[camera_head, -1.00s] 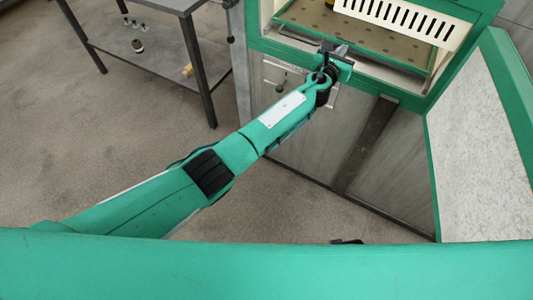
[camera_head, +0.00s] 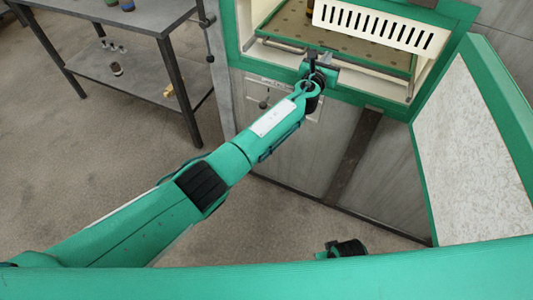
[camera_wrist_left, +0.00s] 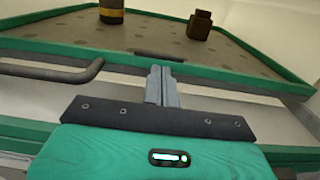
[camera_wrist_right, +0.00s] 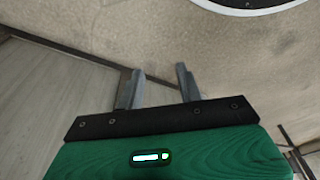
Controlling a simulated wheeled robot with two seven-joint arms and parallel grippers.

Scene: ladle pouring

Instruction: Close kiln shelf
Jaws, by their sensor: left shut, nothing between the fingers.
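The kiln shelf (camera_head: 282,24) is a perforated beige board with a green rim, lying inside the kiln opening. The left wrist view shows its green front rim (camera_wrist_left: 226,75) close up, with a dark bar handle (camera_wrist_left: 55,72) at the left. My left gripper (camera_head: 312,58) is at the front of the shelf. Its fingers (camera_wrist_left: 161,72) are together and empty, with their tips at the rim; I cannot tell whether they touch. A dark bottle (camera_wrist_left: 200,25) and a yellow-and-black jar (camera_wrist_left: 111,12) stand on the shelf. My right gripper (camera_wrist_right: 157,85) is open and empty, low over the floor.
The kiln door (camera_head: 470,150), green-framed with a speckled panel, stands open at the right. A white slotted panel (camera_head: 375,26) crosses the upper opening. A grey metal table (camera_head: 150,18) with a lower shelf stands at the left. The floor between is clear.

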